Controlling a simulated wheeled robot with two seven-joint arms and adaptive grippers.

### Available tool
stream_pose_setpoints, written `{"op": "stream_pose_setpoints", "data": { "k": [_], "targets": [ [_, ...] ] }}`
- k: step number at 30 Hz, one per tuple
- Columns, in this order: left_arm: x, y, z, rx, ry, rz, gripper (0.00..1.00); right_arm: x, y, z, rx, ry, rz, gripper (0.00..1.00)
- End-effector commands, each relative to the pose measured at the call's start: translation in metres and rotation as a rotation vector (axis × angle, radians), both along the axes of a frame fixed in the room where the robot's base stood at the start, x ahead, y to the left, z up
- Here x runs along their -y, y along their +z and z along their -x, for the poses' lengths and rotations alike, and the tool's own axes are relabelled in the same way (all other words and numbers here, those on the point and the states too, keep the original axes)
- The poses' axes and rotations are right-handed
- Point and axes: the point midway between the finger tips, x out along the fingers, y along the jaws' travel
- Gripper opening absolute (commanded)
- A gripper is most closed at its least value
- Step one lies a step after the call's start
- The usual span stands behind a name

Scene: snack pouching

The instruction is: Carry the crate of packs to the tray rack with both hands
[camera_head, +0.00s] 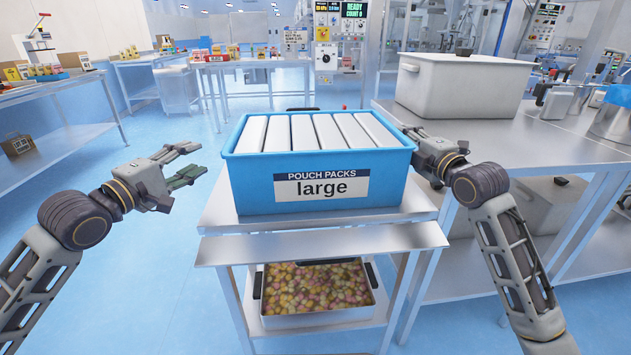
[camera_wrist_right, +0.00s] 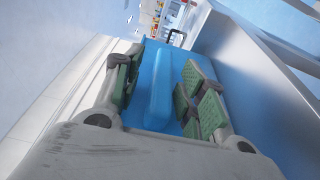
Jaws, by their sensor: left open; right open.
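The blue crate (camera_head: 262,202) stands on the top shelf of a metal rack (camera_head: 215,217). Its label reads "POUCH PACKS large", and several white packs (camera_head: 313,131) stand in a row inside it. My left gripper (camera_head: 196,160) is open and empty, to the left of the crate with a gap between. My right gripper (camera_head: 412,152) is at the crate's right side, its fingertips partly hidden. In the right wrist view, the open green-padded fingers (camera_wrist_right: 162,88) stand either side of a blue part of the crate (camera_wrist_right: 162,78). I cannot tell whether they touch it.
A tray of coloured snacks (camera_head: 315,288) sits on the lower shelf. A steel table (camera_head: 520,145) with a large lidded white bin (camera_head: 455,90) stands close on the right. Blue floor (camera_head: 165,260) is open to the left.

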Motion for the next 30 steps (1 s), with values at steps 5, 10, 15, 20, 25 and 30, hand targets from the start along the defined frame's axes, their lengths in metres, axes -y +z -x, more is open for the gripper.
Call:
{"op": "stream_pose_setpoints", "data": {
  "k": [5, 10, 15, 20, 25, 30],
  "targets": [
    [-0.0023, -0.0003, 0.0063, 0.0, -0.001, -0.001, 0.41, 0.0, 0.0, 0.0, 0.0, 0.0, 0.0, 0.41],
    [-0.0034, 0.0002, 0.0087, 0.001, -0.001, -0.002, 0.41, 0.0, 0.0, 0.0, 0.0, 0.0, 0.0, 0.41],
    [-0.0035, 0.0003, 0.009, 0.001, -0.001, -0.002, 0.41, 0.0, 0.0, 0.0, 0.0, 0.0, 0.0, 0.41],
    [-0.0036, 0.0003, 0.0088, 0.001, -0.001, -0.002, 0.41, 0.0, 0.0, 0.0, 0.0, 0.0, 0.0, 0.41],
    [-0.0036, 0.0002, 0.0088, 0.001, -0.001, -0.002, 0.41, 0.0008, 0.0, 0.0016, 0.0, 0.0, 0.0, 0.41],
    [-0.0035, 0.0002, 0.0087, 0.001, -0.001, -0.002, 0.41, 0.0039, -0.0007, 0.0081, 0.0, -0.002, -0.001, 0.41]
  ]
}}
